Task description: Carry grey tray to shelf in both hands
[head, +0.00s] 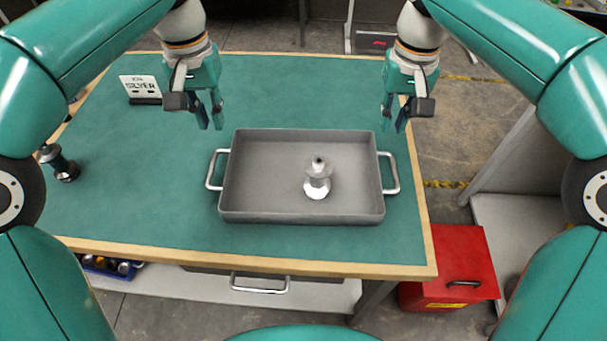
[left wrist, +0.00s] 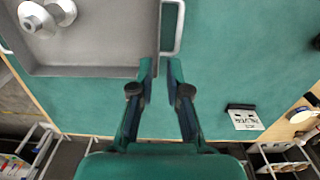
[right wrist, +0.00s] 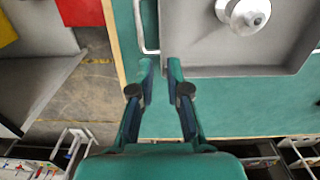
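The grey tray (head: 270,205) lies on the green-topped table, with a silver handle at each end and a silver spindle-shaped part (head: 318,180) standing inside it, right of centre. My left gripper (head: 211,122) is open and empty above the table, behind the tray's left handle (head: 216,170). My right gripper (head: 394,122) is open and empty behind the right handle (head: 390,173). The left wrist view shows the tray (left wrist: 100,55) and one handle (left wrist: 172,28) ahead of the fingers. The right wrist view shows the tray (right wrist: 235,60) and its other handle (right wrist: 143,28). Neither gripper touches a handle.
A sign reading "SILVER" (head: 141,87) stands at the table's back left. A dark and silver part (head: 60,163) stands at the left. A grey shelf unit (head: 510,215) is right of the table, beside a red box (head: 450,268) on the floor. Bare tabletop surrounds the tray.

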